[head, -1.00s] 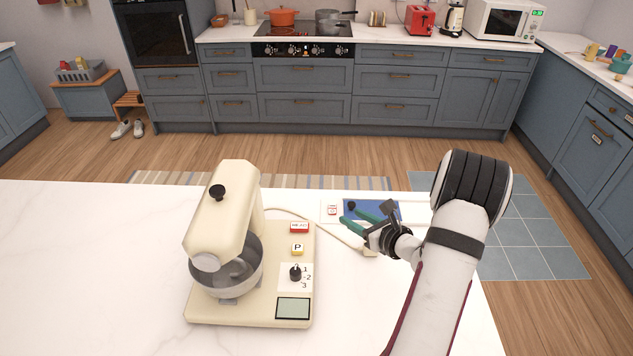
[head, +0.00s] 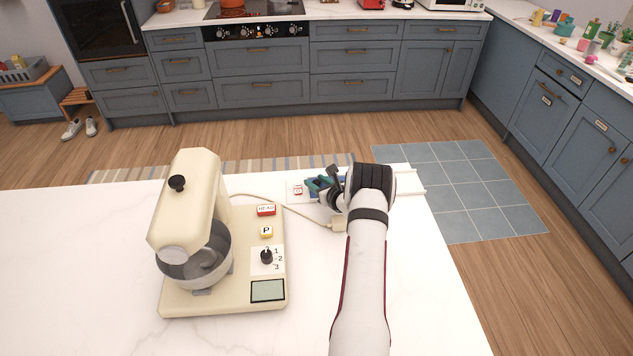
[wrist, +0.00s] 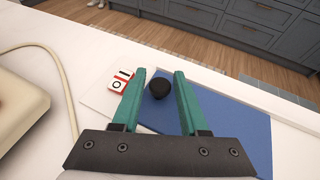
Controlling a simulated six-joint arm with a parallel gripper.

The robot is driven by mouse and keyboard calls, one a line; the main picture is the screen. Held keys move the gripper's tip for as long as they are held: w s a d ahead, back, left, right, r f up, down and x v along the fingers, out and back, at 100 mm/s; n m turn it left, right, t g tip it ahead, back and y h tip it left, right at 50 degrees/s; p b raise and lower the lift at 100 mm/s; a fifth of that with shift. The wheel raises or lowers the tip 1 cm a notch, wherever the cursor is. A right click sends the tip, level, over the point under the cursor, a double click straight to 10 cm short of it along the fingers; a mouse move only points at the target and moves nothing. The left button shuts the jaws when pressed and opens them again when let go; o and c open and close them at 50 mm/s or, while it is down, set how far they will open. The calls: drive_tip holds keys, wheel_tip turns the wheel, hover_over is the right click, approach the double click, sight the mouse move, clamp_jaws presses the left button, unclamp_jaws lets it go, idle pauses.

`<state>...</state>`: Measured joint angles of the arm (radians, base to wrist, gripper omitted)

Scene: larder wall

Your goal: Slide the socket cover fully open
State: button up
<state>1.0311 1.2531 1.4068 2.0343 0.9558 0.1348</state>
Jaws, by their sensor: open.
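The socket cover is a flat blue plate (wrist: 236,122) with a round black knob (wrist: 160,89), lying on the white worktop. In the wrist view my gripper (wrist: 160,74) is open, with its green fingers on either side of the knob and a gap to each. I cannot tell whether the fingers are low enough to touch the plate. In the head view my gripper (head: 319,187) is over the cover and hides most of it and the knob. No socket opening shows; what lies beneath the blue plate is hidden.
A red-and-white switch (head: 298,190) sits just left of the cover. White rails (head: 410,191) run to the right, with bare room between them. A plug (head: 338,224) with a beige cord lies in front. The cream stand mixer (head: 190,200) stands at the left.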

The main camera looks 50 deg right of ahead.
drive_tip(key=shift+c, duration=0.2)
clamp_jaws()
idle(1.3)
